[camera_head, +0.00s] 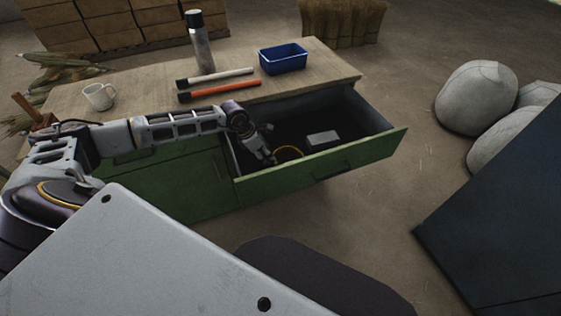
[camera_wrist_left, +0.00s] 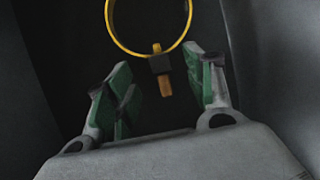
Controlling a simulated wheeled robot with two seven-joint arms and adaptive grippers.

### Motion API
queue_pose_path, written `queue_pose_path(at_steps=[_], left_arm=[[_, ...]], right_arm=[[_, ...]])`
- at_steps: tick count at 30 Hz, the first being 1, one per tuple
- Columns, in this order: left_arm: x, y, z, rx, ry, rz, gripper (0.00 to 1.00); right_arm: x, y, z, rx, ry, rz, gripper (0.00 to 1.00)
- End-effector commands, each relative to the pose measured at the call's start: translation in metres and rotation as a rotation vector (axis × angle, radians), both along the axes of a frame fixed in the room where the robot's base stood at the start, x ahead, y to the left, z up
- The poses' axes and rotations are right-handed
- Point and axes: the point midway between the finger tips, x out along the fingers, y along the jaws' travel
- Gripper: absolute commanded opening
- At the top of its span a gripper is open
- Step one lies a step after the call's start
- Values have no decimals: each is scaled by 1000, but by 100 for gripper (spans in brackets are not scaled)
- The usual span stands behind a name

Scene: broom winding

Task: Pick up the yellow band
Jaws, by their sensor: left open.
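The yellow band (camera_head: 288,151) is a thin ring lying in the open green drawer (camera_head: 345,158), near its front left part. In the left wrist view the yellow band (camera_wrist_left: 113,35) shows at the top, with a small dark clip and a brownish tab (camera_wrist_left: 165,84) at its lower edge. My left gripper (camera_head: 270,158) reaches down into the drawer just left of the band. In the left wrist view its open fingers (camera_wrist_left: 163,92) have green pads, and the tab appears between them. The fingers look empty; whether they touch the tab I cannot tell. My right gripper is not in view.
A light box-shaped object (camera_head: 322,138) lies in the drawer right of the band. Drawer walls surround the left gripper.

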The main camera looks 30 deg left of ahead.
Motion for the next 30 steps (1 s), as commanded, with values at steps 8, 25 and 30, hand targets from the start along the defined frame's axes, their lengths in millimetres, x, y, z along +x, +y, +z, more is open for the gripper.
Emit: queue_pose_path(at_steps=[8,25,30], left_arm=[[1,-1,-3,0,0,0,54],[10,-7,-27,-1,1,1,54],[15,-10,-43,0,0,1,54]], right_arm=[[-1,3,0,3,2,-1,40],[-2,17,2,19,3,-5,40],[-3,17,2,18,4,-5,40]])
